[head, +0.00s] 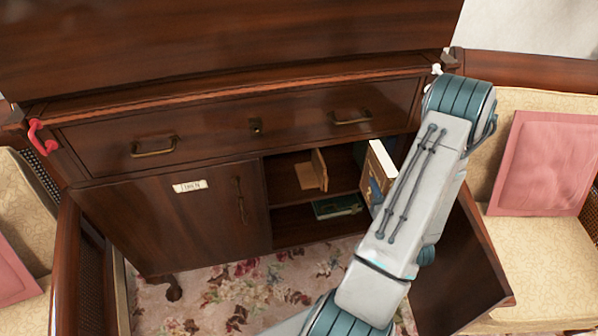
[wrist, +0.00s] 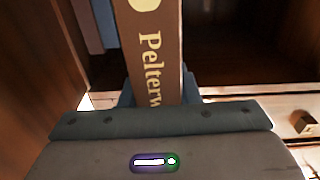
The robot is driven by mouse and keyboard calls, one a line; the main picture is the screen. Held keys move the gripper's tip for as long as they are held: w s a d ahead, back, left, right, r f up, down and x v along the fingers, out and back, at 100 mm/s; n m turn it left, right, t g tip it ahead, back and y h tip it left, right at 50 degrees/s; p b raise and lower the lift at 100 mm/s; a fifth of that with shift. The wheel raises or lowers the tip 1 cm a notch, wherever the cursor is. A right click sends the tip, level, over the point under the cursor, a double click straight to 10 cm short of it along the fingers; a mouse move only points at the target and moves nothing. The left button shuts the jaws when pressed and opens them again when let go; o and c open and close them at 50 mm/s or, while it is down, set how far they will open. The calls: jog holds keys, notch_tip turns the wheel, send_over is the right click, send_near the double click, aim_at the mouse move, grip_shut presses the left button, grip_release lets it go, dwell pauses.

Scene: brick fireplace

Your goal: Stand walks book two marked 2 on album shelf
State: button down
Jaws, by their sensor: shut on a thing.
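A tan-brown book (head: 379,168) with a white page edge is upright at the right side of the open cabinet compartment, partly hidden by my arm. In the wrist view its brown spine (wrist: 152,50) reads "Pelterw…", with a cream round mark above; any number is cut off. My gripper (wrist: 155,97) is shut on the lower part of this book; its fingers (head: 376,190) are mostly hidden in the head view. The upper shelf (head: 285,183) holds a tan wooden bookend (head: 318,170) on the left. I cannot tell whether the book touches the shelf.
A green book (head: 338,206) lies flat in the lower compartment. A dark blue upright thing (head: 360,154) stands behind the held book. The open cabinet door (head: 460,265) is at right; the closed labelled door (head: 165,215) is at left. Cushioned chairs flank the cabinet.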

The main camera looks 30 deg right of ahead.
aim_at(367, 184)
jog(key=shift+n+y, duration=0.3)
jog(key=shift+y, duration=0.1)
jog(key=w+a+f+b, duration=0.1)
jog(key=b, duration=0.1)
jog(key=w+a+f+b, duration=0.1)
jog(key=w+b, duration=0.1)
jog(key=shift+w+f, duration=0.1)
jog(key=shift+f, duration=0.15)
jog(key=b, duration=0.1)
jog(key=w+b, duration=0.1)
jog(key=b, duration=0.1)
jog(key=shift+d+f+b, duration=0.2)
jog(key=shift+d+b, duration=0.1)
jog(key=b+x, duration=0.1)
jog(key=b, duration=0.4)
jog(key=shift+w, duration=0.3)
jog(key=shift+w+r+b, duration=0.1)
jog(key=shift+b, duration=0.6)
jog(key=f+b+x, duration=0.2)
jog(key=b+x, duration=0.1)
jog(key=x, duration=1.2)
jog(key=shift+f, duration=0.35)
jog(key=shift+a, duration=0.15)
